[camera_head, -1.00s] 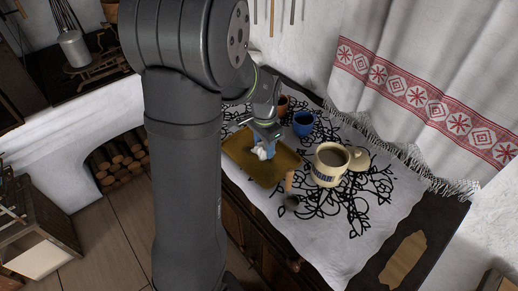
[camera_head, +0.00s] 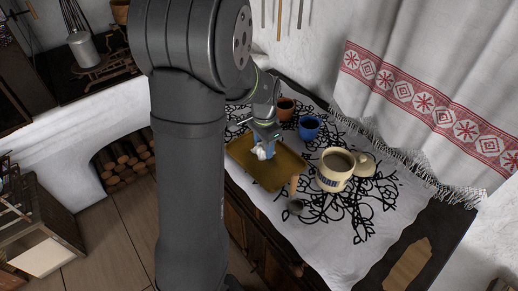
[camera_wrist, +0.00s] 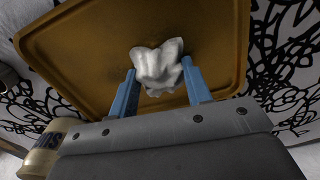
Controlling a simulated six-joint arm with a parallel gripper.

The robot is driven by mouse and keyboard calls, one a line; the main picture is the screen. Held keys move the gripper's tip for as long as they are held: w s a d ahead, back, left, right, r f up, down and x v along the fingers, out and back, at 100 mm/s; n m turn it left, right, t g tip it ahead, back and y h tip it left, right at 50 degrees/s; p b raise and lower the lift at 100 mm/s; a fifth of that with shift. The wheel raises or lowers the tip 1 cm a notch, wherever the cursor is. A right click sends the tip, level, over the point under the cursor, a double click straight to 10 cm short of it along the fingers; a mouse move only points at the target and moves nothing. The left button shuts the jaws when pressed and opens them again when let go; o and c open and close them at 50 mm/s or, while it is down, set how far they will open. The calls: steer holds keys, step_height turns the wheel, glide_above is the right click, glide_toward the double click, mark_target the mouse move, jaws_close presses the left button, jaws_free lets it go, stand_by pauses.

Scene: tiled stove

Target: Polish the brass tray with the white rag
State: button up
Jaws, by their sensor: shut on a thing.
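The brass tray (camera_head: 277,174) lies flat on the patterned cloth, left of the large cup. In the wrist view the brass tray (camera_wrist: 90,62) fills much of the upper picture. The white rag (camera_wrist: 158,68) is bunched between the blue fingers of my gripper (camera_wrist: 160,88). The rag (camera_head: 262,153) is over the tray's upper left part in the head view and seems to touch it, though the contact is not clearly seen. My gripper (camera_head: 265,148) is shut on the rag and points down at the tray.
A wooden-handled utensil (camera_head: 295,195) lies by the tray's right corner. The cloth's front right (camera_head: 325,250) is clear.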

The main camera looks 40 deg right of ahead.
mark_target(256, 157)
steer(key=shift+a, duration=1.45)
steer(key=shift+s+a+r, duration=0.1)
steer(key=shift+r, duration=0.1)
step_height(256, 157, up, 8)
steer(key=shift+f, duration=0.1)
steer(key=w+a+f+n, duration=0.1)
steer(key=w+a, duration=0.1)
steer(key=w, duration=0.1)
steer(key=w+a+f+n, duration=0.3)
steer(key=w+a, duration=0.1)
steer(key=w, duration=0.1)
steer(key=shift+w+a+f+n, duration=0.3)
steer(key=w+a+f+n, duration=0.3)
steer(key=a+f+n, duration=0.1)
steer(key=a, duration=0.5)
steer(key=w+a+f+n, duration=0.4)
steer(key=a+f+n, duration=0.1)
steer(key=a, duration=0.5)
steer(key=w+a+f+n, duration=0.4)
steer(key=a+f, duration=0.2)
steer(key=a, duration=0.4)
steer(key=shift+a+f+n, duration=0.15)
steer(key=shift+f+n, duration=0.15)
steer(key=shift+n, duration=0.1)
